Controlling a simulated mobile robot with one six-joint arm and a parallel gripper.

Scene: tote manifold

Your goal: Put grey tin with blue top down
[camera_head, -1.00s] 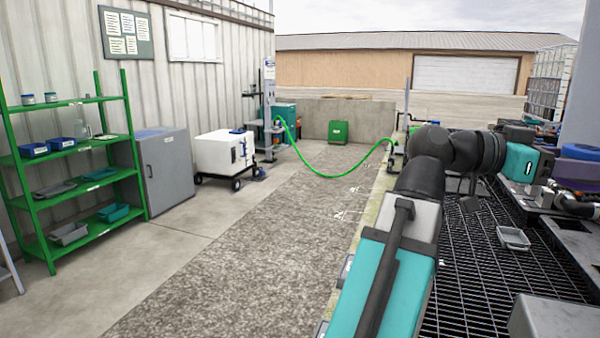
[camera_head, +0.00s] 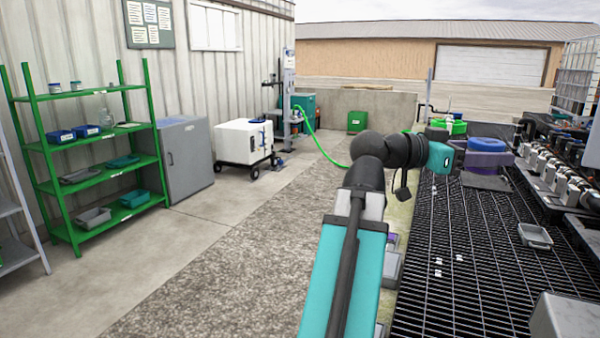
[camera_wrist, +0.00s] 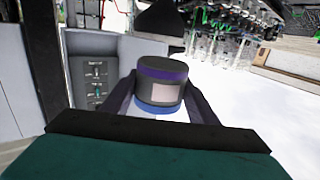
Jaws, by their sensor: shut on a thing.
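My gripper (camera_wrist: 160,106) is shut on the grey tin (camera_wrist: 158,92), one dark finger on each side of it. In the wrist view the tin has a dark grey body with a pale label, a purple band above and a blue band below; this view looks turned over. In the head view my gripper (camera_head: 484,161) is at the end of my outstretched arm, over the right side.
A black grating (camera_head: 470,270) fills the right foreground, with a small grey tray (camera_head: 535,236) on it. Pipes and valves (camera_head: 560,175) line the right. A green shelf (camera_head: 90,150), a grey cabinet (camera_head: 185,157) and a white wheeled box (camera_head: 243,141) stand left. The paved strip is clear.

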